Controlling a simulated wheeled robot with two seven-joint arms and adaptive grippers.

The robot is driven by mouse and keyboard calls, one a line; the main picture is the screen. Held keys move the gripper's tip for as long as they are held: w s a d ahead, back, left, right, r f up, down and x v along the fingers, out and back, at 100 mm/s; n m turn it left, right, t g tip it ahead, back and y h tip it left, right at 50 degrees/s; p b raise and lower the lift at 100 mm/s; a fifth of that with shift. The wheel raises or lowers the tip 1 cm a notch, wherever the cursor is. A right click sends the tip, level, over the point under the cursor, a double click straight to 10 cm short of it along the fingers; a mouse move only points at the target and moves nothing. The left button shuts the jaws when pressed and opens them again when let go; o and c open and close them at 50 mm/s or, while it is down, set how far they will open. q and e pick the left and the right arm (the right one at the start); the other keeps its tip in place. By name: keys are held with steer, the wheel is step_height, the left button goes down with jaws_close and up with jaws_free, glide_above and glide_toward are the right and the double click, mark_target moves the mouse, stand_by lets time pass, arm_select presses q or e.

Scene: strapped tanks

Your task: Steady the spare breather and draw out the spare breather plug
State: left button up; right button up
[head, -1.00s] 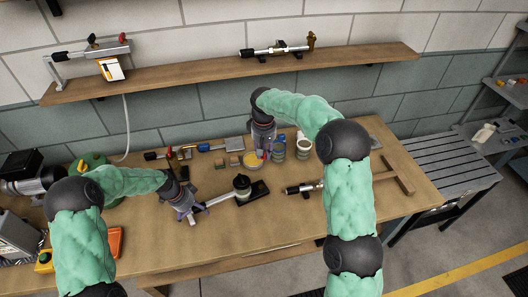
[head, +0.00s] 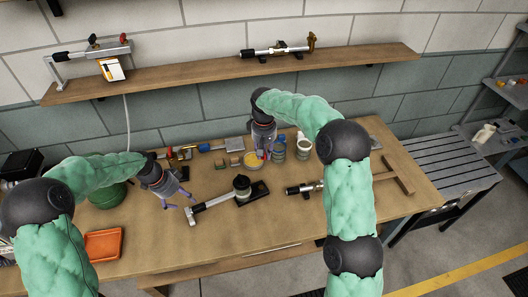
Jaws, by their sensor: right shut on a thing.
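My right gripper (head: 266,157) is shut at the back of the bench, among small jars. What it holds is mostly hidden by its fingers. It appears to be the spare breather (head: 278,150), a small clear jar with a dark band and pale top, but I cannot be sure. The plug is too small or too hidden to make out. My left gripper (head: 180,203) is open and empty, with its purple fingers apart over the bench. It is to the left of the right gripper and well apart from the jars.
A grey bar tool (head: 212,203) lies beside a black-capped canister (head: 242,184) on a dark base. An orange tray (head: 103,243) is at the left. The front middle bench is clear.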

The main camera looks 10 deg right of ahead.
steer(key=shift+r+p, duration=2.3)
arm_select(q)
step_height(320, 180, up, 10)
steer(key=shift+a+f, duration=0.15)
steer(key=shift+a, duration=0.1)
arm_select(e)
steer(key=shift+f, duration=0.1)
